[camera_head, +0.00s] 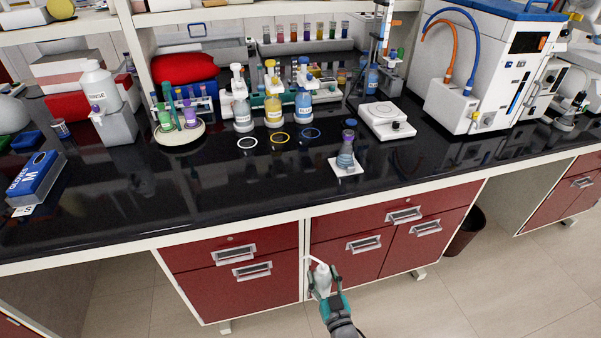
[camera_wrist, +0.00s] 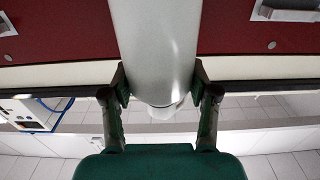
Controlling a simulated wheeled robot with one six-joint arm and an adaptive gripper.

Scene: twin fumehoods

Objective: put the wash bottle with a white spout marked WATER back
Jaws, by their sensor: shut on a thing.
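My gripper (camera_head: 325,297) is shut on a pale wash bottle (camera_head: 321,275) with a white bent spout, held in front of the red drawers and outside the bench's front edge. In the wrist view the bottle's smooth pale body (camera_wrist: 153,40) stands between the two fingers of my gripper (camera_wrist: 160,88). No label can be read on it.
A flask (camera_head: 346,150) on a white pad (camera_head: 347,168) stands right of the rings, near the front. The bench front-left of the rings is clear.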

